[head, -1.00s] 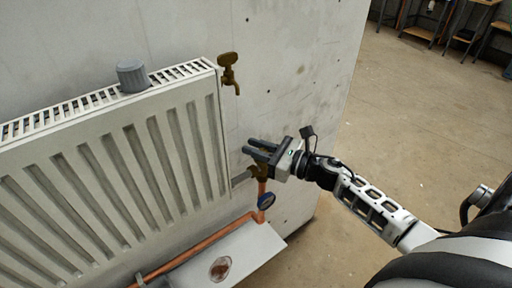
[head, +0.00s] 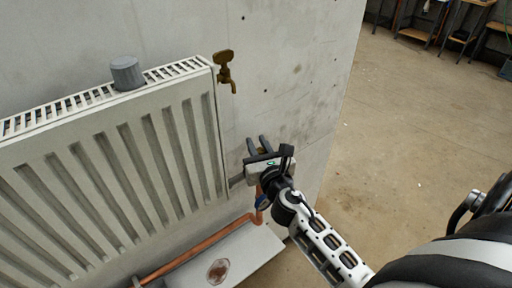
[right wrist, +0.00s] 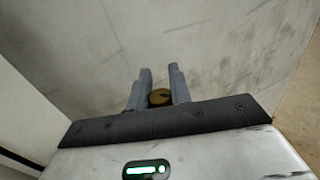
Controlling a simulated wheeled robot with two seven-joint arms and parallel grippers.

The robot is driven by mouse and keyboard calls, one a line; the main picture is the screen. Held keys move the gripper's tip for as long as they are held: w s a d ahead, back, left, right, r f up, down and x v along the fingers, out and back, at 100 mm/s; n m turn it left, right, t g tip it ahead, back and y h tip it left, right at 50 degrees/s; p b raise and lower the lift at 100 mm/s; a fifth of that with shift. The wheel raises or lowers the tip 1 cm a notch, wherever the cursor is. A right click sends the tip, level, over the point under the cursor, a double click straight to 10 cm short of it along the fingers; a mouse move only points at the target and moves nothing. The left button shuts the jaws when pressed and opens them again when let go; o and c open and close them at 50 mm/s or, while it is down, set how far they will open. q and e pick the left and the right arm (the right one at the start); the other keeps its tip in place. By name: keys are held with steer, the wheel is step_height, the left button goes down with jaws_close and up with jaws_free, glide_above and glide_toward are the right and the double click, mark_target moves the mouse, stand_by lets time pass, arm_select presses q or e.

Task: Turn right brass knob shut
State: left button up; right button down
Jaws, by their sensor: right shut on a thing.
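The right brass knob (right wrist: 159,97) shows between the fingers of my right gripper (right wrist: 160,72) in the right wrist view. In the head view my right gripper (head: 258,142) is beside the radiator's lower right corner, its fingers pointing up the picture toward the wall. It is shut on the knob, and only a little brass (head: 262,151) shows between the fingers there. The gripper body hides most of the valve below. My left gripper is not in view.
The white radiator (head: 100,165) stands left of the gripper. A grey cap (head: 127,73) sits on its top grille. A brass tap (head: 225,70) is on the wall above. A copper pipe (head: 200,246) and a white ledge (head: 245,256) lie below. Open floor is to the right.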

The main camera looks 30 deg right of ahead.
steer(key=shift+s+d+m+g+h+b, duration=0.1)
steer(key=shift+m+g+h+b, duration=0.1)
steer(key=shift+m+g+h, duration=0.5)
steer(key=shift+d+m+g+h+b, duration=0.15)
steer(key=shift+m+g+h+b, duration=0.15)
steer(key=shift+m+h, duration=0.75)
steer(key=shift+s+d+m+g+h+b, duration=0.15)
steer(key=shift+m+g+h, duration=0.35)
steer(key=shift+h, duration=0.85)
steer(key=shift+w, duration=0.1)
steer(key=c, duration=1.3)
jaws_free()
steer(key=shift+n+t+y, duration=0.3)
steer(key=shift+n+y, duration=0.05)
steer(key=shift+y, duration=0.05)
